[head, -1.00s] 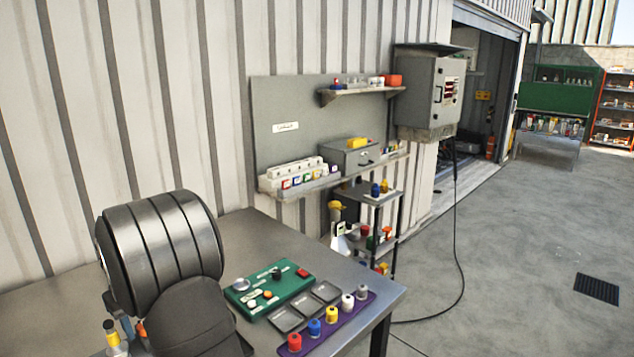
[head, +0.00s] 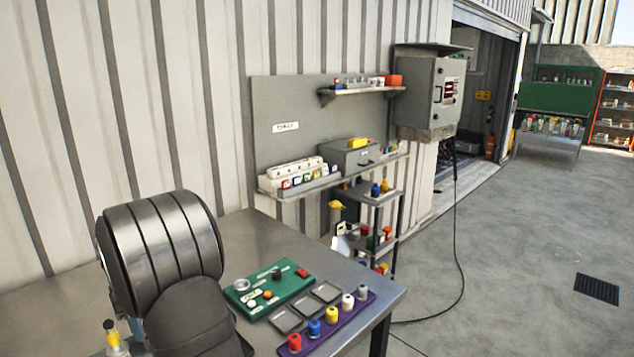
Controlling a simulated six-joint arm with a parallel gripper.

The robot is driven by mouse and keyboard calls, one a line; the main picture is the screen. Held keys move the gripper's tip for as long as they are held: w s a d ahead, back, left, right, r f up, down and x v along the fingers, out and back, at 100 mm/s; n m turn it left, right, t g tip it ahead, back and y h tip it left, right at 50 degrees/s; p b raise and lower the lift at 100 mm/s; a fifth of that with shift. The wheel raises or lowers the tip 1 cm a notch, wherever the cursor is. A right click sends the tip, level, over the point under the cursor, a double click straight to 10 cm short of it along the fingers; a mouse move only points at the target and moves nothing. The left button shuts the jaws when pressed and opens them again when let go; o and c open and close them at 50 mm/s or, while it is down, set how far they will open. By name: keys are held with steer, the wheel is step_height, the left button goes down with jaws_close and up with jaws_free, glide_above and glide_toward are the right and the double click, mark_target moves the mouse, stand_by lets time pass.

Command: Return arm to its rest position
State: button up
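My arm shows only as large dark grey links at the lower left of the head view, above the metal workbench (head: 240,236). My gripper is not visible in this view, so whether it is open or holds anything cannot be seen. The links hide the left part of the bench.
A green panel with knobs (head: 268,289), several small grey trays (head: 287,319) and a purple strip with coloured pegs (head: 365,300) lie on the bench. A yellow-capped bottle (head: 115,341) stands by my arm. A wall shelf (head: 300,187) and grey cabinet (head: 428,92) are behind.

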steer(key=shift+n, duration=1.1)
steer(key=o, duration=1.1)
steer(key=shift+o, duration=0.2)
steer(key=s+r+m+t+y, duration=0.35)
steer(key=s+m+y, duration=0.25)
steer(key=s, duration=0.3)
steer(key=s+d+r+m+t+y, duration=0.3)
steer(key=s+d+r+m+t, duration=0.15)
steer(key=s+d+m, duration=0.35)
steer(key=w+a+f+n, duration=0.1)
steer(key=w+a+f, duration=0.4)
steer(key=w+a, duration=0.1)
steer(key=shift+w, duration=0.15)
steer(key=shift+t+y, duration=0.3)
